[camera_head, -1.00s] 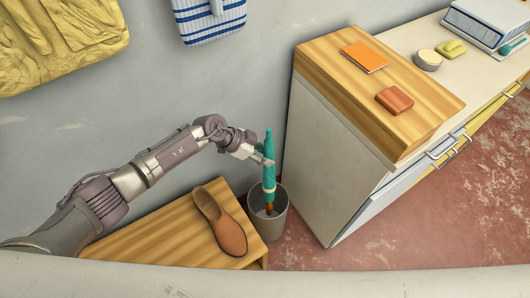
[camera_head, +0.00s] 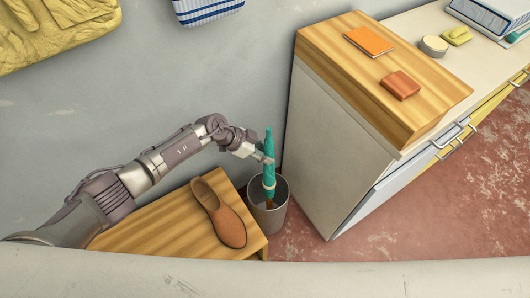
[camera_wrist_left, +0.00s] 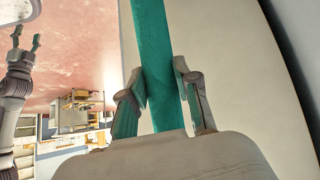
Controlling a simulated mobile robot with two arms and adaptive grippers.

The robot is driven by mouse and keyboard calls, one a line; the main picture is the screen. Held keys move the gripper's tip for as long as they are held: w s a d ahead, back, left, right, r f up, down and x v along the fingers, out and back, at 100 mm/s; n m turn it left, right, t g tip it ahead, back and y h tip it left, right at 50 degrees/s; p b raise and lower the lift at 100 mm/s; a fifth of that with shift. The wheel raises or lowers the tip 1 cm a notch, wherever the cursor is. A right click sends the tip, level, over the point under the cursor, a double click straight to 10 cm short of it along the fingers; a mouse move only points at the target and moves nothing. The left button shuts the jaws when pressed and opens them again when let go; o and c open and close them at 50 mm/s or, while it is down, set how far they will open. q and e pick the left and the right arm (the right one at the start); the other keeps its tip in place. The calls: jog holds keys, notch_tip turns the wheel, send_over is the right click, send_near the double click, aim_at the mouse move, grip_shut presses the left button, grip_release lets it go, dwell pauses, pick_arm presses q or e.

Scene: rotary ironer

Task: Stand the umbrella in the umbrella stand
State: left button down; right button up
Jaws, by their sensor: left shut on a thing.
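The closed teal umbrella (camera_head: 268,170) is upright, with its brown lower end within the mouth of the grey umbrella stand (camera_head: 279,217). Whether that end touches the stand's bottom is hidden. My left gripper (camera_head: 266,160) is shut on the umbrella's upper part. In the left wrist view the teal shaft (camera_wrist_left: 155,60) runs between the two fingers (camera_wrist_left: 162,92). My right gripper (camera_wrist_left: 27,42) shows at the left edge of the left wrist view, its fingers apart and empty. It is out of the head view.
A wooden bench (camera_head: 150,220) with a brown shoe (camera_head: 222,215) is just left of the stand. A tall cabinet (camera_head: 325,150) stands close on the right. An orange notebook (camera_head: 369,41) and a brown wallet (camera_head: 400,84) lie on its wooden top. Red floor (camera_head: 450,200) is open at right.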

pick_arm(q)
jog(key=c, duration=0.8)
grip_release()
jog(key=shift+o, duration=0.2)
jog(key=v, duration=1.2)
